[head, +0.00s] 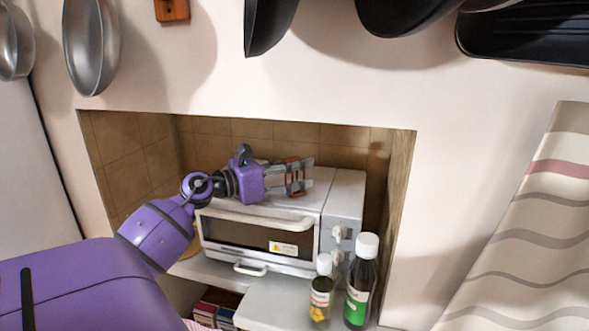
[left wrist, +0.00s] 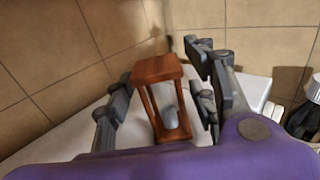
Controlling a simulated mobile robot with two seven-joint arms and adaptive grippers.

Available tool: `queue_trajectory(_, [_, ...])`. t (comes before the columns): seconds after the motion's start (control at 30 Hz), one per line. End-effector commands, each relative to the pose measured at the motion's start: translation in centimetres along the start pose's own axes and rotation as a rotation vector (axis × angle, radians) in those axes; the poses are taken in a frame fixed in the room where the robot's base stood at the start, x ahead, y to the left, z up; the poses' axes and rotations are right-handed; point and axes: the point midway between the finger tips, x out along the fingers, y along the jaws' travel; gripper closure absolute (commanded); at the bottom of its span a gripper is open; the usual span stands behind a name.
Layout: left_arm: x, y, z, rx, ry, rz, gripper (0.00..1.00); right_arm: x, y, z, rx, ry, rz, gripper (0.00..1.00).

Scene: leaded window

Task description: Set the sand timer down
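The sand timer (left wrist: 158,70) shows in the left wrist view as a reddish-brown wooden frame with slim posts around a pale glass. It is upright or nearly so, between the fingers of my left gripper (left wrist: 165,90). I cannot tell whether the timer's base touches the oven top. My right gripper is not in view.
The oven stands in a tiled niche with walls close on both sides. A small white-capped jar (head: 321,295) and a green-labelled bottle (head: 359,290) stand in front of it at the right. Pans (head: 92,45) hang above. The oven top is clear right of the gripper.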

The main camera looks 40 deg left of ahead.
Motion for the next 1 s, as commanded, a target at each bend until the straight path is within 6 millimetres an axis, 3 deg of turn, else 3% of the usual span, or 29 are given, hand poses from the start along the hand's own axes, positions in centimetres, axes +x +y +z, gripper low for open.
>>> queue_trajectory(0.27, [-0.9,0.0,0.1,-0.001,0.003,0.0,0.49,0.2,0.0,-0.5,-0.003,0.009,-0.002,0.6])
queue_trajectory(0.7, [-9.7,0.0,-0.1,-0.002,0.005,0.002,0.49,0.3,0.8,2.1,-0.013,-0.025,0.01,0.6])
queue_trajectory(1.0, [-12.0,0.0,0.2,-0.001,0.001,0.0,0.49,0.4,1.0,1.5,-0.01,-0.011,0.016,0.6])
